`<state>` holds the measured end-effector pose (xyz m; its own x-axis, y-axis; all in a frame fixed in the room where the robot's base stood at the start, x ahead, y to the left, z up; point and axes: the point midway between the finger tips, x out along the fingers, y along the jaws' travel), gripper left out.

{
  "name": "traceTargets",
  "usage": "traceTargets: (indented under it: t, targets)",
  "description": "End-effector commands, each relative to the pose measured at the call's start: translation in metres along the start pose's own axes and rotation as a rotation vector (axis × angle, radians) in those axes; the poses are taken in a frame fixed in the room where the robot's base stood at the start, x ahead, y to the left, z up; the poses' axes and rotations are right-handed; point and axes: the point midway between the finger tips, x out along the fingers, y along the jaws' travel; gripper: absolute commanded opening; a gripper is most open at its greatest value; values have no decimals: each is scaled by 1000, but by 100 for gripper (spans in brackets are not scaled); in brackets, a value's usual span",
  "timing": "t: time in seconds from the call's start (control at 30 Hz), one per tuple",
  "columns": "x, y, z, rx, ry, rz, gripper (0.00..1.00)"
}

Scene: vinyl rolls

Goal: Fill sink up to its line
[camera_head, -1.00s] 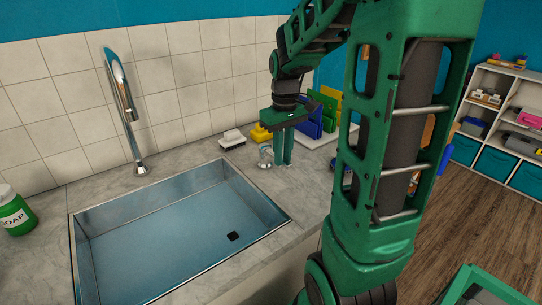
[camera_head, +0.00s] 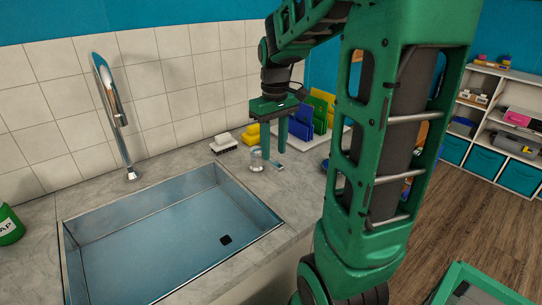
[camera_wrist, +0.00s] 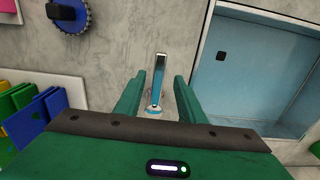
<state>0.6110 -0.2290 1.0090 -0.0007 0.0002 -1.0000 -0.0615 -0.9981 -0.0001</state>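The sink (camera_head: 75,245) is a steel basin set in the counter. Its inside looks bluish; I cannot tell whether water stands in it, and no fill line is discernible. The curved chrome faucet (camera_head: 112,120) stands behind it, with no stream visible. The tap handle (camera_head: 256,161) is a small chrome knob with a lever on the counter right of the sink; its lever also shows in the wrist view (camera_wrist: 158,80). My gripper (camera_head: 273,156) points down over the handle. In the wrist view its fingers are open, one on each side of the lever, with gaps visible.
Behind my gripper are a white brush (camera_head: 223,142), a yellow item (camera_head: 251,134) and a rack with blue and green boards (camera_head: 301,122). A green soap bottle (camera_head: 8,226) stands at the left edge. A shelf (camera_head: 500,125) stands far right.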

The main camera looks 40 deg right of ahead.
Motion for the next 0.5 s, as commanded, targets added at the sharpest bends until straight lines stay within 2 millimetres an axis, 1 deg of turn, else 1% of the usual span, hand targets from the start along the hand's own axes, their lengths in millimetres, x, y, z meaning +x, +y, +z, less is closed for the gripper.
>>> traceTargets:
  t: [0.03,0.2,0.3,0.4,0.5]
  targets:
    - [-11,0,-1,0,4,2,36]
    - [-42,0,-1,0,3,1,36]
    - [-56,0,-2,0,2,1,36]
    - [-66,0,-2,0,2,1,36]
    - [-71,0,-1,0,0,0,36]
